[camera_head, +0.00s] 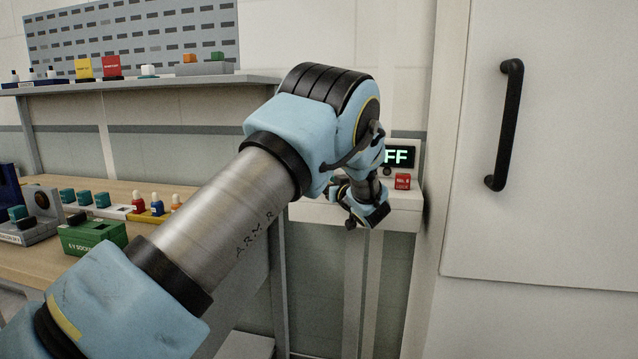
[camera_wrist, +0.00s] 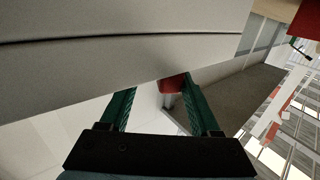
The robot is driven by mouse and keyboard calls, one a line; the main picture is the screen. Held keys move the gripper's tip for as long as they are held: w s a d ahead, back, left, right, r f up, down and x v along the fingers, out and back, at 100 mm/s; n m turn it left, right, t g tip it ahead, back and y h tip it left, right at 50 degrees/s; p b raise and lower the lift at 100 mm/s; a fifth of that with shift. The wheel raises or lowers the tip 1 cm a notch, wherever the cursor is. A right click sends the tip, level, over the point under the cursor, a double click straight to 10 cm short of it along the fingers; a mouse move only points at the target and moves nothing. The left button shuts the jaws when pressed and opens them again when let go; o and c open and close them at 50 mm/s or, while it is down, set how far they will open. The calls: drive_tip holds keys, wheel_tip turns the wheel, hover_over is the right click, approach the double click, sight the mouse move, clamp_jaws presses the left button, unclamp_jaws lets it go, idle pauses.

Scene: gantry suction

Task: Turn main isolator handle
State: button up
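My gripper (camera_head: 368,212) is at the end of my arm, at the front of a white wall unit with a lit display (camera_head: 398,156) reading "FF", its left part covered by my arm. In the wrist view its green fingers (camera_wrist: 160,92) stand apart. A red part (camera_wrist: 172,84) shows between the fingertips, nearer the right finger; I cannot tell whether they touch. A red block (camera_head: 402,182) with small lettering sits right of my gripper on the unit. I cannot make out the isolator handle for certain; my wrist hides part of the unit.
A white cabinet door with a black bar handle (camera_head: 507,125) stands close on the right. On the left, a wooden bench (camera_head: 125,190) holds a green box (camera_head: 92,236) and several small coloured parts. A shelf (camera_head: 150,84) with more small items runs above it.

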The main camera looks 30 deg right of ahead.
drive_tip(key=s+b, duration=0.1)
drive_tip(key=s, duration=0.4)
drive_tip(key=shift+a, duration=0.2)
idle(0.3)
